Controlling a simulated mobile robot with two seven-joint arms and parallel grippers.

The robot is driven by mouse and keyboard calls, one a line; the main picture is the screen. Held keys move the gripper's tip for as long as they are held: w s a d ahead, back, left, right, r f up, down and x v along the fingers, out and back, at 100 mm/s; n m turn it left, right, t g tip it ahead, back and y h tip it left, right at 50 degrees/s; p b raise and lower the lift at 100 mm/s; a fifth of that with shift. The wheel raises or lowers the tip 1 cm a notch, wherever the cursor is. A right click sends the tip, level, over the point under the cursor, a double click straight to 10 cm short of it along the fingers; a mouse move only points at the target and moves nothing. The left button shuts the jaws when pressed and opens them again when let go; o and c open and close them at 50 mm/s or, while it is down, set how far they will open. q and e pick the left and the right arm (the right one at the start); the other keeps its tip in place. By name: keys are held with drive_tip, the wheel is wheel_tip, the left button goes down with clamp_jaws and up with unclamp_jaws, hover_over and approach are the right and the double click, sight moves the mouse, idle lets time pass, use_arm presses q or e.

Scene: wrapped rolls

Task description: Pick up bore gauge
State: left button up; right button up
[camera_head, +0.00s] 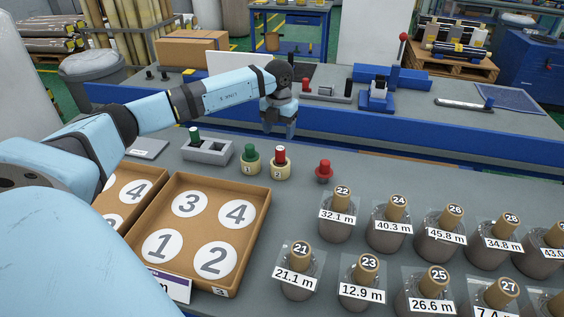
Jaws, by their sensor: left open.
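No object is clearly marked as the bore gauge; the small coloured-handled pieces look most like gauges. A green-topped piece (250,153) stands in a cream holder marked 1. A red-topped piece (280,154) stands in a similar holder marked 2. Another green-handled piece (195,135) stands upright in a grey block (212,150). A separate red piece (324,168) stands on the table to the right. My left gripper (279,133) is open, points down and appears just above or behind the red-topped piece, apart from it. My right gripper is out of view.
A brown tray (265,215) with numbered circles lies at front left, beside a second tray (111,187). Several labelled wrapped rolls (338,220) stand at right. A blue-edged bench (330,130) with fixtures lies behind. Grey tabletop is clear between tray and rolls.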

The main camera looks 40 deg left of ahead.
sight(280, 148)
use_arm(q)
drive_tip(key=f, duration=0.9)
drive_tip(key=shift+w, duration=0.3)
drive_tip(key=shift+c, duration=0.4)
drive_tip(key=c, duration=1)
